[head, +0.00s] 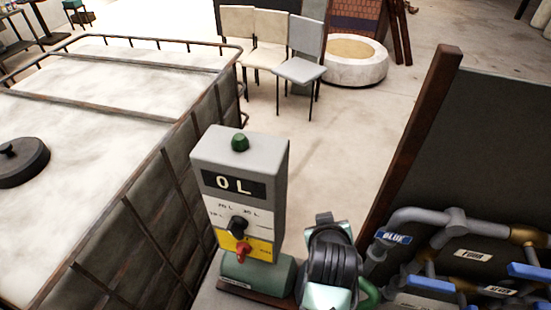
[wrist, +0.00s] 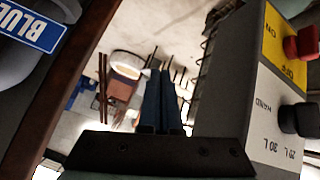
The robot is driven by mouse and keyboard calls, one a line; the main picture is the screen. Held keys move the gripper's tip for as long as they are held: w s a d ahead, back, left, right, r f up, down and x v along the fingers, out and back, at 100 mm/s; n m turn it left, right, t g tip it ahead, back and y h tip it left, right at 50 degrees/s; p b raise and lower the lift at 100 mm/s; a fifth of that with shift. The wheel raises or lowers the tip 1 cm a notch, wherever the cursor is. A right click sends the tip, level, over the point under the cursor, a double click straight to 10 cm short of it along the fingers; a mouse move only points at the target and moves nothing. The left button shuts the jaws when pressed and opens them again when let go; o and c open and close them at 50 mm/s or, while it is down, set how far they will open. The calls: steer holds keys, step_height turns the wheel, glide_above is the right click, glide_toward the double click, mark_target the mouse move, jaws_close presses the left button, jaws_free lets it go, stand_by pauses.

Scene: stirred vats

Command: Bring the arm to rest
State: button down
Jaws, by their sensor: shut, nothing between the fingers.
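My gripper (wrist: 161,75) shows in the wrist view with its two dark blue fingers together and nothing between them. It is in free air between the grey control box (wrist: 235,80) on the right and the dark brown post on the left. In the head view the end of my arm (head: 332,262) is folded low in front, just right of the control box (head: 282,190), with a narrow gap seen between them. The fingers cannot be made out there.
The box has a "0 L" display (head: 234,185), a black knob (head: 238,226) and a red switch (head: 243,250). A caged white vat (head: 130,160) stands left. Pipes with a BLUE label (head: 393,237) and blue handles (head: 529,271) are close right. Open floor (head: 350,130) lies beyond.

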steer(key=w+a+r+t+b, duration=0.25)
steer(key=r+t, duration=0.25)
steer(key=r, duration=0.7)
steer(key=w+a+r+t+b, duration=0.2)
steer(key=a+r+t+b, duration=0.15)
steer(key=r, duration=0.95)
steer(key=s+a+r+m+t+y+b, duration=0.1)
steer(key=s+a+r+t+b, duration=0.1)
steer(key=s+r+t, duration=0.3)
steer(key=s+a+r+t+y+b, duration=0.1)
steer(key=s+r+t, duration=0.4)
steer(key=s+r, duration=0.6)
step_height(320, 180, up, 5)
steer(key=shift+s+a+r+m+b, duration=0.15)
steer(key=shift+a+m+b, duration=0.25)
steer(key=shift+a+b, duration=0.45)
steer(key=shift+a, duration=0.15)
